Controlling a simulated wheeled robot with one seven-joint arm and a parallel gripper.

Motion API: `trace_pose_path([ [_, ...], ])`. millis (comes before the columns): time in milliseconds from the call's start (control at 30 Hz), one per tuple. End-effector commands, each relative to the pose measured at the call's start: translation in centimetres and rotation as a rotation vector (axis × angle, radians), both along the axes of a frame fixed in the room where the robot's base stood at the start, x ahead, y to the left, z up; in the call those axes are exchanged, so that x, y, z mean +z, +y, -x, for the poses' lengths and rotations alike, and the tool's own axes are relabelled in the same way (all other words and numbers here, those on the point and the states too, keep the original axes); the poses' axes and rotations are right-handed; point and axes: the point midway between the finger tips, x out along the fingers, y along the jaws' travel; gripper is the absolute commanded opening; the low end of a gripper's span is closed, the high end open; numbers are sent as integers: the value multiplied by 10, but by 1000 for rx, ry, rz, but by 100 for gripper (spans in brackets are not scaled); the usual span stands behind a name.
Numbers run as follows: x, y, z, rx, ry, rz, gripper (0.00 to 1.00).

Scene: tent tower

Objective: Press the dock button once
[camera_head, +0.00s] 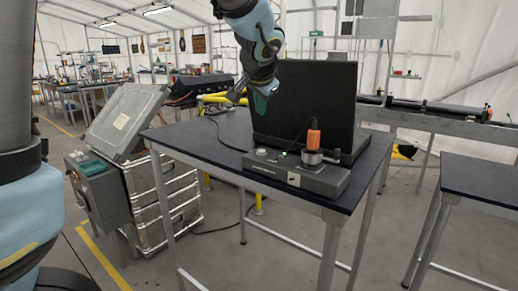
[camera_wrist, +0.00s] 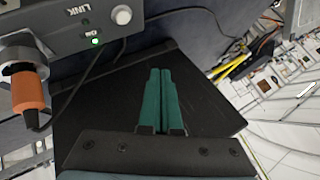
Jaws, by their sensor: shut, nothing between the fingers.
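The dock is a low grey box (camera_head: 296,176) near the front edge of a dark table; its face also shows in the wrist view (camera_wrist: 75,30), with the word LINK. A pale round button (camera_wrist: 121,14) sits on that face, near a lit green light (camera_wrist: 95,41); the button shows small in the head view (camera_head: 262,152). An orange-handled plug (camera_head: 313,138) stands at the dock's right side. My gripper (camera_head: 261,104) is above and behind the dock, before a black upright panel. Its teal fingers (camera_wrist: 161,72) are shut and empty, apart from the button.
The black panel (camera_head: 305,95) stands open just behind the dock. A black cable (camera_wrist: 185,12) runs from the dock over the table (camera_head: 200,140). A metal case (camera_head: 165,190) stands at left, and another table (camera_head: 485,183) at right. The table's left part is mostly clear.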

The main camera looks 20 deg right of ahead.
Motion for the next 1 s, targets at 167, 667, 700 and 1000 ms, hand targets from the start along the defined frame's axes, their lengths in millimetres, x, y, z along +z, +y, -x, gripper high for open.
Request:
trace_pose_path([
  [167, 1, -2, 1, -4, -4, 0, 0],
  [667, -16, -1, 1, -3, -3, 0, 0],
  [700, -20, -1, 1, -3, -3, 0, 0],
  [1000, -62, -1, 1, -4, -3, -2, 0],
])
